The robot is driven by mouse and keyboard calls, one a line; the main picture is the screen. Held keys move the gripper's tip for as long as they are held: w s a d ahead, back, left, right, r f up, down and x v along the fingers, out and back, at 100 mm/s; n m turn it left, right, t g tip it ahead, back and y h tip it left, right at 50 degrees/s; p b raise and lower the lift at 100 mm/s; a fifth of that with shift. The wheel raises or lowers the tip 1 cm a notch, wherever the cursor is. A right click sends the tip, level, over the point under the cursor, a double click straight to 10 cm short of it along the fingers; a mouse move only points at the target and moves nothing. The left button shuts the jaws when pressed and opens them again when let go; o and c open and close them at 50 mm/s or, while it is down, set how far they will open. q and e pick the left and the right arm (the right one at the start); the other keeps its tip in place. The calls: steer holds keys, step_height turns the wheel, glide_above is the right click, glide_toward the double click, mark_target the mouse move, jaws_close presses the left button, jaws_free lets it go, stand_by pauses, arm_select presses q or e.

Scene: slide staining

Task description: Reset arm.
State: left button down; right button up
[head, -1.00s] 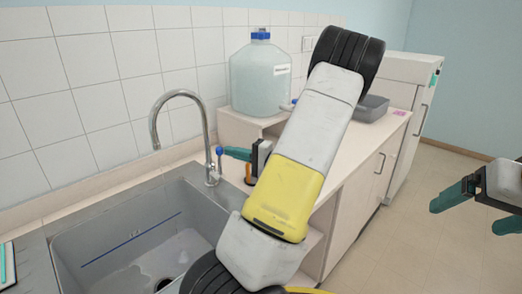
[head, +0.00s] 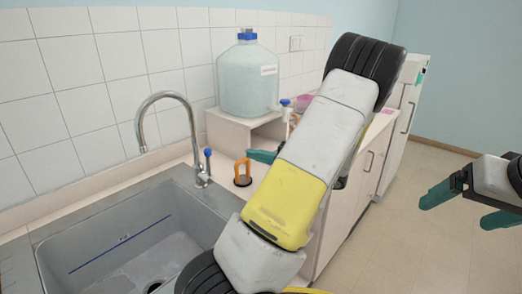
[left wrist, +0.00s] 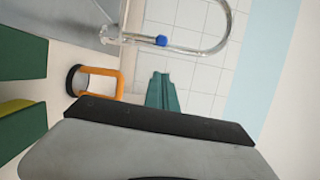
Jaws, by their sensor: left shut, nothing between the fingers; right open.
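My left arm crosses the middle of the head view. My left gripper (head: 262,156) is partly hidden behind it. Its teal fingers point left, near the front of the white stand under the water tank. In the left wrist view the teal fingers (left wrist: 162,92) are together and empty. An orange frame on a dark round base (head: 243,173) stands on the counter just left of the gripper and apart from it. It also shows in the left wrist view (left wrist: 97,82). My right gripper (head: 458,203) is open and empty at the right edge, above the floor.
A grey sink (head: 115,240) with a curved metal tap (head: 192,130) lies at the left. A blue-capped water tank (head: 248,78) stands on a white stand (head: 226,127) by the tiled wall. A white cabinet (head: 408,98) stands at the back right. The floor there is clear.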

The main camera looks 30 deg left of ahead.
arm_select(q)
steer(key=s+d+n+g+h, duration=0.1)
steer(key=s+d+h, duration=0.2)
steer(key=s+h, duration=0.3)
steer(key=s+d+g+h, duration=0.1)
steer(key=s+d+h, duration=0.2)
steer(key=s+h, duration=0.25)
steer(key=s+d+r+t+h, duration=0.3)
steer(key=d+r+t+h, duration=0.1)
steer(key=d+r, duration=0.1)
steer(key=s+d+r+m+t+h, duration=0.1)
steer(key=s+d+r+t+h, duration=0.3)
steer(key=d, duration=0.4)
steer(key=shift+s+r+m+t+h, duration=0.15)
steer(key=shift+r+m+t+h, duration=0.25)
steer(key=shift+r, duration=0.45)
